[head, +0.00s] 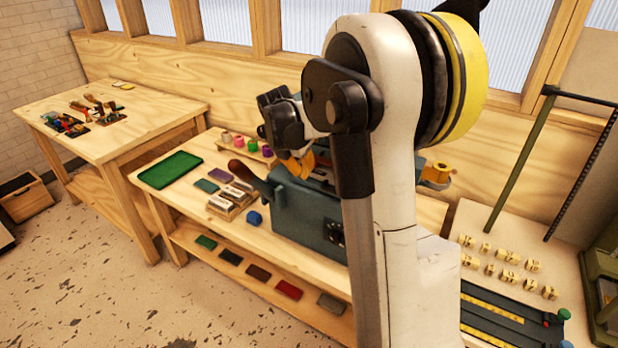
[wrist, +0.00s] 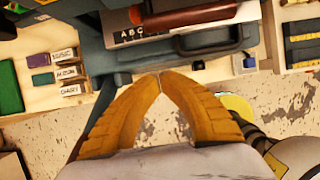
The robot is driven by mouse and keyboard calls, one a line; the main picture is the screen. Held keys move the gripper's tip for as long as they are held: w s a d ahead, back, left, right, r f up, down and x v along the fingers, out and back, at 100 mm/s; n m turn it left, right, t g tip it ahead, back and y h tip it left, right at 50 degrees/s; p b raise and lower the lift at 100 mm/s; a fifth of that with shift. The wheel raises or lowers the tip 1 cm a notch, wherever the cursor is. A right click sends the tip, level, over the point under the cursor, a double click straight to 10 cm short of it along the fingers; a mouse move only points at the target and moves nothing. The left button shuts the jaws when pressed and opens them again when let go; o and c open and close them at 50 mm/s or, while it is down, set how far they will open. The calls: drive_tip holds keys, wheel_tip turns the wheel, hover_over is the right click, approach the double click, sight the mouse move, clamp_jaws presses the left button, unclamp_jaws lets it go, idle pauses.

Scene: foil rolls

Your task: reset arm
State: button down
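My gripper (wrist: 160,76) shows in the wrist view with its two orange fingers meeting at the tips, and nothing shows between them. In the head view my gripper (head: 297,165) hangs over a teal stamping machine (head: 305,215) on the bench, and my arm hides part of both. I cannot tell the gap between fingertips and machine.
Small coloured rolls (head: 239,142) stand behind a green tray (head: 170,169) and labelled boxes (head: 226,203). Several wooden stamps (head: 500,265) lie on the right table. A side table (head: 130,135) stands left. Floor at front left is clear.

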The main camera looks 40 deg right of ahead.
drive_tip(key=v, duration=0.3)
drive_tip(key=shift+s+a+r+p, duration=0.1)
drive_tip(key=shift+r+p, duration=0.2)
drive_tip(key=shift+r, duration=0.05)
drive_tip(key=s+a+m+t+y+b, duration=0.1)
drive_tip(key=s+a+m+t+b, duration=0.15)
drive_tip(key=s+a+m, duration=0.45)
drive_tip(key=s+a+m+t+y+b, duration=0.1)
drive_tip(key=s+a+m+b, duration=0.25)
drive_tip(key=a, duration=0.65)
drive_tip(key=s+a+f+m+t+y+b, duration=0.2)
drive_tip(key=s+a+f+m, duration=0.3)
drive_tip(key=s+a+m, duration=0.4)
drive_tip(key=shift+s+f+m, duration=0.35)
drive_tip(key=shift+s+m, duration=0.6)
drive_tip(key=shift+m, duration=0.3)
